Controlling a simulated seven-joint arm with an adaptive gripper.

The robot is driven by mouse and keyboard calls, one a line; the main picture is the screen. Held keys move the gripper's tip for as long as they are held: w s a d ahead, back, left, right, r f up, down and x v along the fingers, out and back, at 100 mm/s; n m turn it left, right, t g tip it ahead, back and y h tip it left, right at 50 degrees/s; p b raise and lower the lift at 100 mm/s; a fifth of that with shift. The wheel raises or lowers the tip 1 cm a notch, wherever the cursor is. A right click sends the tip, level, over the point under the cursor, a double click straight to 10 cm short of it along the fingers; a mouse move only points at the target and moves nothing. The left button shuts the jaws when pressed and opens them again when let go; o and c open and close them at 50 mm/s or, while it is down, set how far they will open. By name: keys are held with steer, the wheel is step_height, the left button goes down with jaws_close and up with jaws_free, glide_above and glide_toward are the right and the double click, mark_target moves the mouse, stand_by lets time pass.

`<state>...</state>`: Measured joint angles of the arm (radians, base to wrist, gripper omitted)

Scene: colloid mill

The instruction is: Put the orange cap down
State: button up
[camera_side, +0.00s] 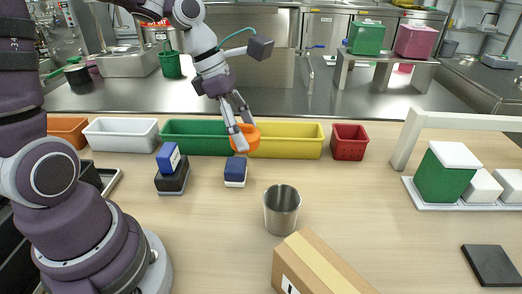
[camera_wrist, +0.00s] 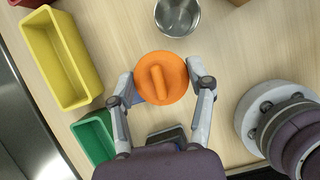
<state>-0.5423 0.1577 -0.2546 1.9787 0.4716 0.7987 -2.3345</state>
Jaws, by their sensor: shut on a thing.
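The orange cap (camera_wrist: 161,78) is round with a raised bar across its top. My gripper (camera_wrist: 160,84) is shut on it, with one finger on each side of its rim. In the side view the cap (camera_side: 245,138) is at my gripper's fingertips (camera_side: 241,140), in front of the seam between the green bin and the yellow bin. It appears held above the table, over or just behind a small dark blue and white block (camera_side: 235,172). In the wrist view the cap hides most of what is beneath it.
A green bin (camera_side: 195,137), a yellow bin (camera_side: 290,140), a white bin (camera_side: 121,136) and a red bin (camera_side: 349,142) line the table's back. A steel cup (camera_side: 282,209) and a cardboard box (camera_side: 318,266) stand in front.

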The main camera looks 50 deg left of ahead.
steer(key=w+d, duration=0.5)
steer(key=w, duration=0.2)
steer(key=n, duration=0.1)
glide_above(346, 218)
steer(key=f, duration=1)
steer(key=s+a+f, duration=0.1)
steer(key=f, duration=0.4)
steer(key=shift+w+f, duration=0.1)
steer(key=shift+f, duration=0.2)
steer(key=shift+f, duration=0.15)
steer(key=o, duration=1)
